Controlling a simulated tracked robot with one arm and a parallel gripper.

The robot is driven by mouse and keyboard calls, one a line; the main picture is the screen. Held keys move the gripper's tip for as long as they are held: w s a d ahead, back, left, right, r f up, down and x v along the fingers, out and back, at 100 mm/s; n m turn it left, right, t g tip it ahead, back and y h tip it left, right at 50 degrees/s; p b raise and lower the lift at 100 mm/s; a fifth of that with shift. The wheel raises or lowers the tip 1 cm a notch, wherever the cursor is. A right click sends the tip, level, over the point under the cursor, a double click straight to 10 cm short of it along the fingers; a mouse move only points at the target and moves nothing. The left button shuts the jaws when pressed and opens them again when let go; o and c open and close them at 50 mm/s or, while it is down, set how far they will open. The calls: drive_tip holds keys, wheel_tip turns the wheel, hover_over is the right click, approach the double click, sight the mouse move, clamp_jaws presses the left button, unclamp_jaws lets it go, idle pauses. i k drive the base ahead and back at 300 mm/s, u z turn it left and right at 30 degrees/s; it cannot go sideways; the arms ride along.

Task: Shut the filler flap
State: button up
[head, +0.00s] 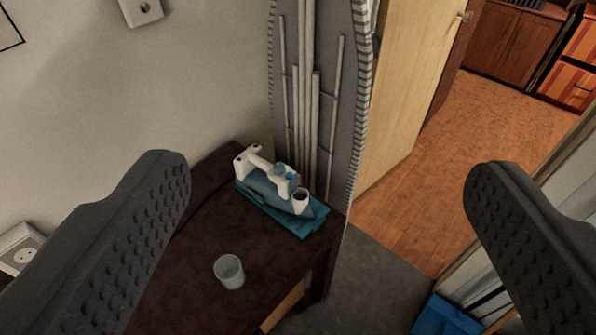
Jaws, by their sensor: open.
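A white and blue iron (268,188) sits on a teal pad (306,226) at the back of a dark table. Its white handle points up and to the left. A white round filler opening (301,198) with a dark inside shows at its near right end. Small blue parts stand just above it; which of them is the flap is too small to tell. My gripper (328,170) is open and empty, its two dark fingers wide apart at left and right. In the picture the iron lies between the fingers, apart from both.
A clear glass (229,271) stands on the dark table (190,255), nearer than the iron. An ironing board (335,110) stands upright behind the iron. A wooden door (415,75) is open at right, with free floor beyond. A blue object (445,318) lies at lower right.

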sight(289, 186)
drive_tip(key=z, duration=2.65)
drive_tip(key=k, duration=0.8)
drive_tip(key=u, duration=1.55)
drive_tip(key=i, duration=1)
